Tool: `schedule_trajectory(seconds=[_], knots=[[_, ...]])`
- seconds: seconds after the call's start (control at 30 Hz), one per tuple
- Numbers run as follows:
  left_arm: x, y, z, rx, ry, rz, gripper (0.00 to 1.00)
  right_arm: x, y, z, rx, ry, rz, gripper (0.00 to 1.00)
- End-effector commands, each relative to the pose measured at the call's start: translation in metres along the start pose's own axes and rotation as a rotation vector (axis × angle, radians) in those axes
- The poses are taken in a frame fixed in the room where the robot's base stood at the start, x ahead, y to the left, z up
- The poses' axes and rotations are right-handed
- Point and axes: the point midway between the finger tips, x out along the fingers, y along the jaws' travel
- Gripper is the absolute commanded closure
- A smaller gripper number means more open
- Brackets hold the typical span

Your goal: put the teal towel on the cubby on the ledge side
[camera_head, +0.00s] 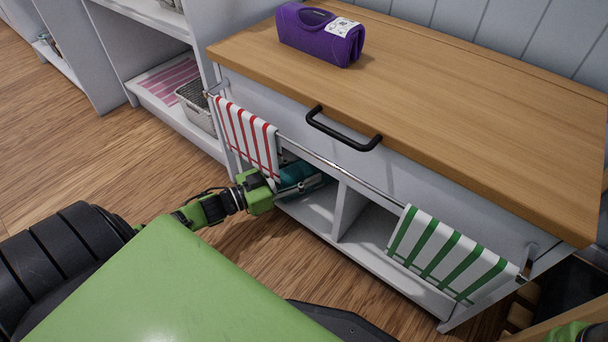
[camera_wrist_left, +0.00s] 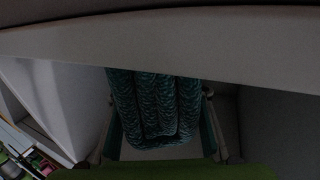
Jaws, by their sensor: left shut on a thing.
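The teal towel (camera_head: 296,173) is folded and held in my left gripper (camera_head: 312,184), at the opening of the left cubby (camera_head: 312,212) under the wooden-topped cabinet. In the left wrist view the towel (camera_wrist_left: 155,105) hangs in a rolled, ribbed bundle between the two fingers, below a pale panel edge that hides its upper part. In the head view the red-striped cloth and the gripper cover part of the towel. Whether the towel touches the cubby floor cannot be told.
A rail (camera_head: 330,166) runs across the cabinet front, with a red-striped cloth (camera_head: 246,137) and a green-striped cloth (camera_head: 450,252) on it. A divider (camera_head: 348,208) separates the left and right cubbies. A black handle (camera_head: 343,134) sticks out above. A purple bundle (camera_head: 318,38) lies on top.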

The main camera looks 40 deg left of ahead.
Motion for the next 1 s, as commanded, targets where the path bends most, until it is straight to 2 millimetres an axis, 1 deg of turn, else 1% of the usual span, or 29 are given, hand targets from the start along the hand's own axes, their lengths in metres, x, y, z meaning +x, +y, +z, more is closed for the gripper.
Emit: schedule_trajectory(seconds=[0.07, 0.27, 0.3, 0.33, 0.37, 0.67, 0.77, 0.87, 0.97, 1.0], knots=[[0.0, 0.0, -0.003, 0.001, 0.003, 0.0, 0.93, 0.002, 0.0, 0.001, 0.0, 0.0, 0.0, 0.6], [0.0, -0.001, 0.0, 0.001, 0.002, 0.0, 0.93, 0.0, 0.0, 0.0, 0.0, 0.0, 0.0, 0.6], [0.0, 0.0, 0.002, 0.001, -0.001, -0.001, 0.54, 0.0, 0.0, 0.0, 0.0, 0.0, 0.0, 0.6], [0.0, 0.0, 0.001, 0.001, -0.001, -0.001, 0.46, 0.001, 0.0, 0.0, 0.0, 0.0, 0.0, 0.6], [0.0, 0.0, 0.001, 0.001, -0.001, -0.001, 0.42, 0.001, 0.0, 0.0, 0.0, 0.0, 0.0, 0.6], [0.0, 0.0, 0.001, 0.001, -0.001, 0.0, 0.42, 0.001, 0.0, 0.0, -0.001, 0.0, 0.0, 0.6], [-0.001, 0.0, -0.003, 0.001, -0.001, 0.0, 0.42, 0.003, 0.001, 0.001, -0.001, 0.0, 0.0, 0.6], [-0.011, -0.001, -0.004, 0.0, -0.003, -0.001, 0.42, 0.011, 0.003, 0.004, -0.001, 0.0, 0.0, 0.6], [-0.026, -0.001, -0.006, -0.001, -0.004, -0.003, 0.42, 0.023, 0.005, 0.008, -0.001, 0.0, 0.0, 0.6], [-0.034, -0.001, -0.006, -0.002, -0.005, -0.003, 0.42, 0.029, 0.006, 0.01, -0.001, 0.0, 0.0, 0.6]])
